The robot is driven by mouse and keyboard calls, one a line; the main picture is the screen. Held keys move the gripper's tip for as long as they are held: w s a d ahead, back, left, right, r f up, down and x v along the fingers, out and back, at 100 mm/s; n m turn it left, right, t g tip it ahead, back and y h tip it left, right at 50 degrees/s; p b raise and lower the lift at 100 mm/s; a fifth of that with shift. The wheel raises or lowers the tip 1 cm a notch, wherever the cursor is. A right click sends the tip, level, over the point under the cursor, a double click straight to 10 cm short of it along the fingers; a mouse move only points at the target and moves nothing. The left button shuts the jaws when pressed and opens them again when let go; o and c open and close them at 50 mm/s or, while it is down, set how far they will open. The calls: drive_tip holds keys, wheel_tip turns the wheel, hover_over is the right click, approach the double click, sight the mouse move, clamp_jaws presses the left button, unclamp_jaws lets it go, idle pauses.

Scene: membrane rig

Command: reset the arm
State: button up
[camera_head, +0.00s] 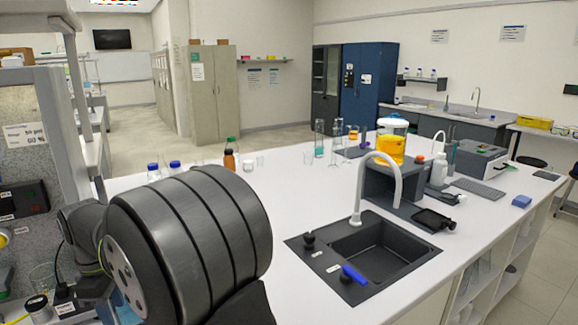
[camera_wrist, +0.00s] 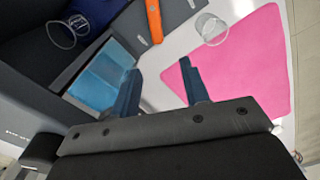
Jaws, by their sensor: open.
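In the wrist view my gripper (camera_wrist: 159,66) is open, its two dark blue-grey fingers spread apart. Nothing is between the fingers. The left finger is in front of the edge of a light blue panel (camera_wrist: 100,75); the right finger overlaps the white surface near a pink mat (camera_wrist: 255,65). I cannot make out my gripper in the head view, where part of my arm fills the lower left.
The wrist view shows an orange object (camera_wrist: 154,20), a clear glass vessel (camera_wrist: 211,28) by the mat and another (camera_wrist: 62,36) at upper left. In the head view, a white bench holds a black sink (camera_head: 370,250), a tap (camera_head: 392,165), an orange-filled container (camera_head: 391,148) and bottles.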

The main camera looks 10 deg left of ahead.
drive_tip(key=shift+f, duration=1.9)
drive_tip(key=o, duration=1.2)
drive_tip(key=shift+o, duration=0.4)
wheel_tip(320, 180, up, 11)
drive_tip(key=w+m+g+y, duration=0.2)
drive_tip(key=m, duration=0.4)
drive_tip(key=shift+d+g+y, duration=0.15)
drive_tip(key=shift+g+y, duration=0.15)
drive_tip(key=w+d+r+n, duration=0.4)
drive_tip(key=w+r+n, duration=0.1)
drive_tip(key=w+r, duration=0.45)
drive_tip(key=w+d+r+n, duration=0.4)
drive_tip(key=w+r+n, duration=0.2)
drive_tip(key=w+r, duration=0.3)
drive_tip(key=x, duration=1.1)
drive_tip(key=shift+a+g+y, duration=0.15)
drive_tip(key=shift+g+y, duration=0.15)
drive_tip(key=shift+w+r, duration=0.1)
drive_tip(key=shift+w, duration=0.05)
